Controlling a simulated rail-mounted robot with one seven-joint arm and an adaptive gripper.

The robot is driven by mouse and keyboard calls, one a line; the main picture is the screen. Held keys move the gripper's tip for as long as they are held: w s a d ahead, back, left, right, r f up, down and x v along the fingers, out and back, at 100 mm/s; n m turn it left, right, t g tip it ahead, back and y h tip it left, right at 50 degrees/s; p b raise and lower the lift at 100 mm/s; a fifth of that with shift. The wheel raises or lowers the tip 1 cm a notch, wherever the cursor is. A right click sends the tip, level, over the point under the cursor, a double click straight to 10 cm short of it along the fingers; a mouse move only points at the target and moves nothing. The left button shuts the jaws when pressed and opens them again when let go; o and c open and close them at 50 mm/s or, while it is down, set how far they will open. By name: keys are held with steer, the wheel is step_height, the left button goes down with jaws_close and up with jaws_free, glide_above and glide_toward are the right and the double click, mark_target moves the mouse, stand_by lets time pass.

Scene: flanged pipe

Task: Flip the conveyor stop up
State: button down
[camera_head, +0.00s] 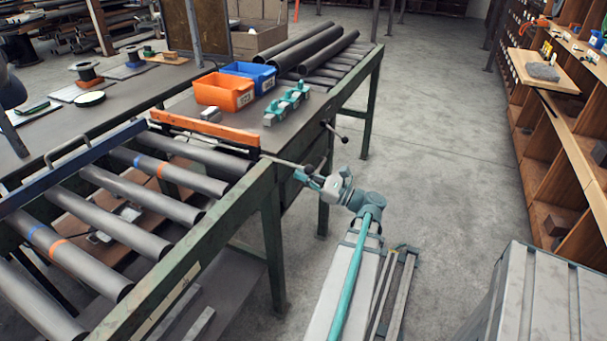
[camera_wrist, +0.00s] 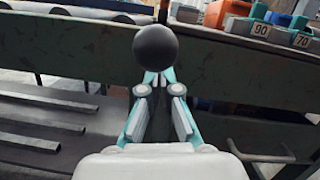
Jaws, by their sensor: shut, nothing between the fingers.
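The conveyor stop appears to be the long orange bar (camera_head: 205,130) lying across the far end of the rollers. A thin metal lever (camera_head: 283,161) sticks out of the green frame near the bar's right end. A black ball knob (camera_wrist: 161,50) shows large in the wrist view, just beyond my fingertips. My gripper (camera_head: 306,178) is beside the frame at the lever's outer end. In the wrist view its fingers (camera_wrist: 158,78) come together with nothing between them. Whether they touch the knob, I cannot tell. The lever's shaft is hidden behind the knob in the wrist view.
A second lever with a black knob (camera_head: 344,139) sticks out farther along the frame. Orange (camera_head: 224,91) and blue (camera_head: 249,75) bins and a teal fixture (camera_head: 287,103) stand on the table. The floor (camera_head: 440,150) right of the table is clear.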

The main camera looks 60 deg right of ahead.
steer(key=f+v, duration=0.2)
steer(key=v, duration=0.8)
steer(key=shift+d+f, duration=0.3)
